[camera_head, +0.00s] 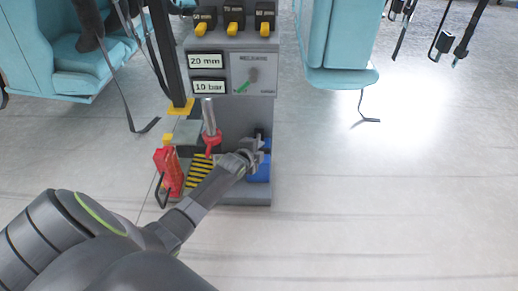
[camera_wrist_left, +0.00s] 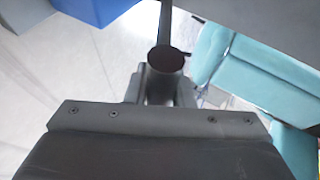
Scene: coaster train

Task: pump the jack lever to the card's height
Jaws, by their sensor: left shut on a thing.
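My left gripper (camera_head: 252,152) reaches in from the lower left to the low front of the grey stand. It is shut on a dark bar with a round end (camera_wrist_left: 165,62), which looks like the jack lever; in the head view the gripper mostly hides it. A display on the stand (camera_head: 228,125) reads 20 mm (camera_head: 208,61), and one below reads 10 bar (camera_head: 209,87). A metal rod with a red fitting (camera_head: 211,136) stands left of the gripper. I cannot make out a separate height card. My right gripper is not in view.
Black blocks with yellow tabs (camera_head: 235,28) line the stand's top, with mm labels. A red bottle-shaped object (camera_head: 168,171) and a yellow-black striped plate (camera_head: 199,173) are left of the gripper. Blue parts (camera_head: 261,172) sit behind it. Turquoise seats (camera_head: 338,45) flank the stand; floor at right is clear.

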